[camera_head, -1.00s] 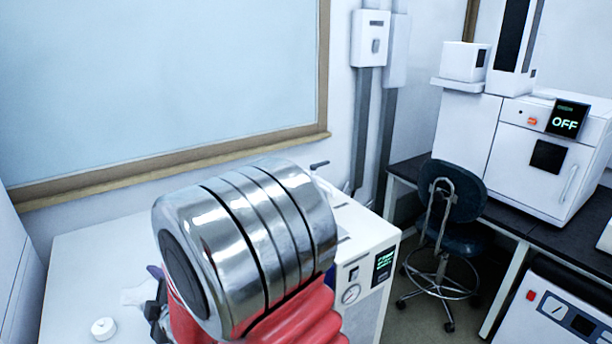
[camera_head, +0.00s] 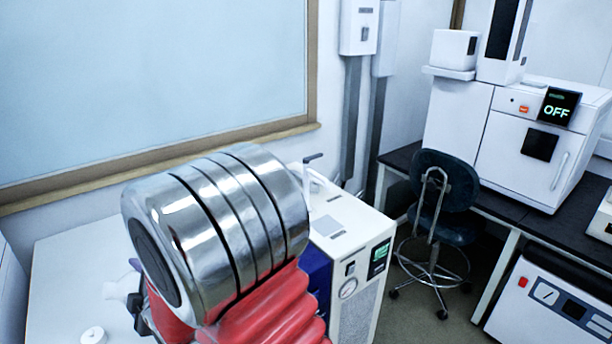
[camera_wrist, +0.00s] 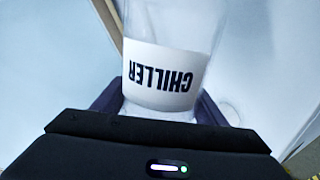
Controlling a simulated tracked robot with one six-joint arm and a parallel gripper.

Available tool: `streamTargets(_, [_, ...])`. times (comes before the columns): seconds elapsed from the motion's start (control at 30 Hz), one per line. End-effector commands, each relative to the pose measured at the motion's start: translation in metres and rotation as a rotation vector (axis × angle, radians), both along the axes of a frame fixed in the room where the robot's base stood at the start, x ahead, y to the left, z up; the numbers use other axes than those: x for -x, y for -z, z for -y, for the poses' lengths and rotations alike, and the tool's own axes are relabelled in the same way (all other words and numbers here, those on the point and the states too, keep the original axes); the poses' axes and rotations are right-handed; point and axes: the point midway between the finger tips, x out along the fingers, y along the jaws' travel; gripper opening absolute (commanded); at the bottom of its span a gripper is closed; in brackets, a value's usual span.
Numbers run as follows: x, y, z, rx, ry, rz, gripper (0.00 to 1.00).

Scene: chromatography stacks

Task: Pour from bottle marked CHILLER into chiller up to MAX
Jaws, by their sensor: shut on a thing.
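The bottle marked CHILLER (camera_wrist: 165,80) fills the middle of the wrist view, clear with a white label whose letters appear upside down. My gripper (camera_wrist: 160,112) is shut on it, with dark fingers on both sides. In the head view the bottle shows only as a faint pale shape (camera_head: 122,287) left of my arm, mostly hidden. The chiller (camera_head: 345,235) is a white unit with a gauge, a lit green display and a dark blue side, just right of and behind my arm. Its MAX mark cannot be made out, nor can the liquid level in the bottle.
A white cap (camera_head: 94,336) lies on the white bench (camera_head: 70,265) at the lower left. A dark stool (camera_head: 440,195) stands right of the chiller. An instrument with an OFF display (camera_head: 557,108) stands on the black-topped bench (camera_head: 400,158). A window (camera_head: 150,80) is behind.

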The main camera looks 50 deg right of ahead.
Motion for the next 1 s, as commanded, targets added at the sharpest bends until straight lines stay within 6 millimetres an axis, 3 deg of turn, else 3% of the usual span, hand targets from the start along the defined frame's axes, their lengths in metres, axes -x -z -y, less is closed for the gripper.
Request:
streamTargets(0.17, [-0.006,-0.013,0.028,-0.042,0.04,0.013,0.17])
streamTargets(0.53, [-0.012,-0.056,0.135,-0.251,0.175,0.071,0.17])
streamTargets(1.0, [0.021,-0.106,0.272,-0.554,0.312,0.192,0.17])
